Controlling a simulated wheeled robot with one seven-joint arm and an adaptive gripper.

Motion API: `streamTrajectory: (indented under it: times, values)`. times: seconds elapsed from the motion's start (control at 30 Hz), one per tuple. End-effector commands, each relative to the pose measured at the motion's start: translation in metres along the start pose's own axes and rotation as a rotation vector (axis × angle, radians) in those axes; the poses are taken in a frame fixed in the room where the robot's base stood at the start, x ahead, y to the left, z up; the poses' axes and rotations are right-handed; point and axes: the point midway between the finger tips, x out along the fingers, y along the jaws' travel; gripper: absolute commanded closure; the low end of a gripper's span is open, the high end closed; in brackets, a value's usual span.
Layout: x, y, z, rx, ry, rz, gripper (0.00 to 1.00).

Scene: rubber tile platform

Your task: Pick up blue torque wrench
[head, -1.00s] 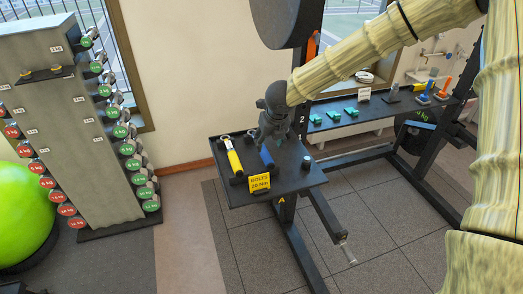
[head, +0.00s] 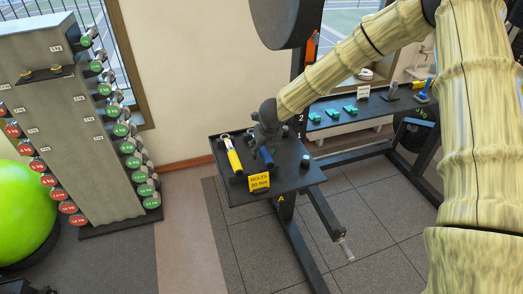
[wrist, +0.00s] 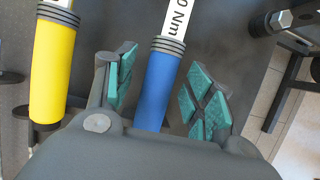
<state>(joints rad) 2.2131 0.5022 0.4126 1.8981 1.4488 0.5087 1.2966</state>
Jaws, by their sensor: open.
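The blue torque wrench (wrist: 158,85) shows its blue grip between the two open fingers of my gripper (wrist: 160,82) in the wrist view. A white label reading "0 Nm" runs up its shaft. The green-padded fingers stand on either side of the grip with gaps visible. In the head view the blue wrench (head: 266,156) lies on the dark tray, mostly hidden by my gripper (head: 262,150). A yellow torque wrench (head: 233,158) lies to its left and also shows in the wrist view (wrist: 53,70).
The dark tray (head: 300,178) bears a yellow sign (head: 258,181) reading "BOLTS 20 Nm" at its front edge. A small dark item (head: 305,161) stands at the right. A shelf behind (head: 345,120) holds green items. A dumbbell rack (head: 85,150) stands at left.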

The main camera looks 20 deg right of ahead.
Motion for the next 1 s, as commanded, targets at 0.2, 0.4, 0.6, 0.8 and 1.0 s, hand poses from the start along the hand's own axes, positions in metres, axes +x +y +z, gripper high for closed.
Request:
streamTrajectory:
  times: [0.2, 0.4, 0.6, 0.8, 1.0]
  values:
    - [0.0, 0.0, 0.0, 0.0, 0.0, 0.0, 0.48]
    - [0.0, 0.0, 0.0, 0.0, 0.0, 0.0, 0.85]
    - [0.0, 0.0, 0.0, 0.0, -0.001, 0.0, 1.0]
    - [-0.002, 0.0, 0.001, 0.0, -0.001, 0.0, 1.0]
    - [-0.018, 0.0, 0.009, 0.001, -0.004, 0.001, 1.0]
